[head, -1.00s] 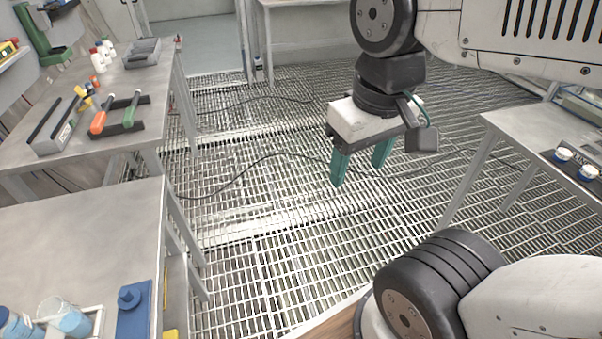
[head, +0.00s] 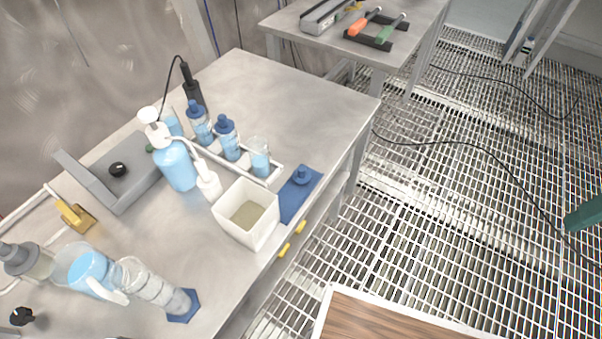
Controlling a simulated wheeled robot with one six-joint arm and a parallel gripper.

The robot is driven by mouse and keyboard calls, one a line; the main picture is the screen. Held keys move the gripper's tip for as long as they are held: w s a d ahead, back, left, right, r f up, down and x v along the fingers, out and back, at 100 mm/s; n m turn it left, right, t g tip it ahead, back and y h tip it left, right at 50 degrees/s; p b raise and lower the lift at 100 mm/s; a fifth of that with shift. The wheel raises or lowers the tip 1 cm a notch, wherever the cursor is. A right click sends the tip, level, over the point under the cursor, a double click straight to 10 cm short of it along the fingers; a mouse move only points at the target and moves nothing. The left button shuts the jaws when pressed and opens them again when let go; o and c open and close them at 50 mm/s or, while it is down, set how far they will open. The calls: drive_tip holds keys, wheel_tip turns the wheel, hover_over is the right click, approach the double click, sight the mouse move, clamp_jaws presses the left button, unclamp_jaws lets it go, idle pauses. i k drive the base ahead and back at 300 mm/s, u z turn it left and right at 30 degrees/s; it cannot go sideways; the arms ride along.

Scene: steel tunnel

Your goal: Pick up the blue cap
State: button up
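A blue cap (head: 302,175) sits on a flat blue mat (head: 293,203) near the right edge of the near table. It stands apart from the bottles. Left of it, a white rack (head: 275,176) holds two bottles with blue caps (head: 226,140) and an uncapped clear container with blue liquid (head: 260,158). Only a teal finger part of my gripper (head: 584,213) shows at the right picture edge, over the floor and far right of the cap. The rest of the gripper is outside the view, so its opening is hidden.
A white square bin (head: 247,214) stands just in front of the mat. A blue pump bottle (head: 175,165), a grey device (head: 115,172) and a tilted clear cylinder (head: 155,288) crowd the table (head: 300,95). The table's far right part is clear. A cable crosses the grated floor.

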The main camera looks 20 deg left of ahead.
sight(302, 175)
drive_tip(key=u, duration=0.45)
drive_tip(key=k, duration=1.25)
drive_tip(key=z, duration=1.15)
drive_tip(key=i, duration=1.4)
drive_tip(key=u, duration=1.35)
drive_tip(key=i, duration=0.7)
drive_tip(key=u, duration=0.75)
